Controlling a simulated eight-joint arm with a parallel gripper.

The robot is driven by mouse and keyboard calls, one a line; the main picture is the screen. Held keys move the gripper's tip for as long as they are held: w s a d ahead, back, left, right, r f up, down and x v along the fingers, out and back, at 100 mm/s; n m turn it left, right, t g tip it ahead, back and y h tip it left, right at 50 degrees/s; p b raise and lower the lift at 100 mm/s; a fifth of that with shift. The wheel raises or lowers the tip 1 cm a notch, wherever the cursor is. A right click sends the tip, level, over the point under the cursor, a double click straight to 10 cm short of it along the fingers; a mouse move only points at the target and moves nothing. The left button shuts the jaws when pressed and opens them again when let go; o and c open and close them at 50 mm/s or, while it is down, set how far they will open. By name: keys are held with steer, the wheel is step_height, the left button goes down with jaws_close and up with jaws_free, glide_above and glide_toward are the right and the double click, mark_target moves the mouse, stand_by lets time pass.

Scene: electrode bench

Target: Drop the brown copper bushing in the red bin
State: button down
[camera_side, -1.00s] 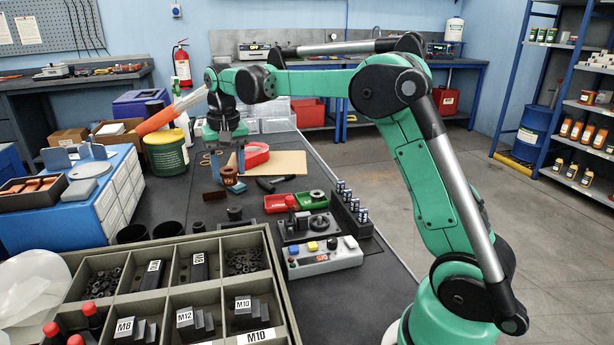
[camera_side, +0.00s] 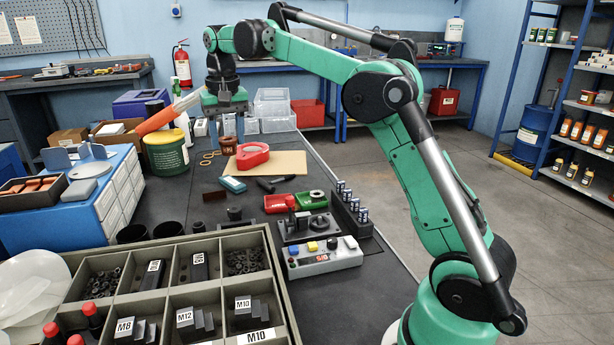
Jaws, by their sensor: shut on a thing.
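My gripper (camera_side: 228,130) points down above the far part of the dark bench, shut on the brown copper bushing (camera_side: 229,145). The bushing is held between the fingertips, apart from the bench top, just behind the red tape dispenser in the picture. The red bin (camera_side: 275,204) is a small open tray on the bench, nearer the camera and to the right of my gripper. It stands beside a green bin, and I see nothing clearly inside it.
The green bin (camera_side: 311,201) holds a dark round part. The red tape dispenser (camera_side: 252,156), a teal block (camera_side: 232,184) and a dark brown block (camera_side: 215,196) lie near the tan board (camera_side: 290,164).

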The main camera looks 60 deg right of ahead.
steer(key=shift+s+d+f, duration=0.25)
steer(key=shift+d+f, duration=2.4)
steer(key=shift+f, duration=0.25)
steer(key=shift+s+d+f, duration=0.25)
steer(key=shift+d+f, duration=2.35)
steer(key=shift+f, duration=0.3)
steer(key=shift+s+d+f, duration=0.25)
steer(key=shift+d+f, duration=2.4)
steer(key=shift+f, duration=0.25)
steer(key=shift+f, duration=0.9)
steer(key=shift+c, duration=1.1)
jaws_free()
steer(key=shift+r, duration=0.15)
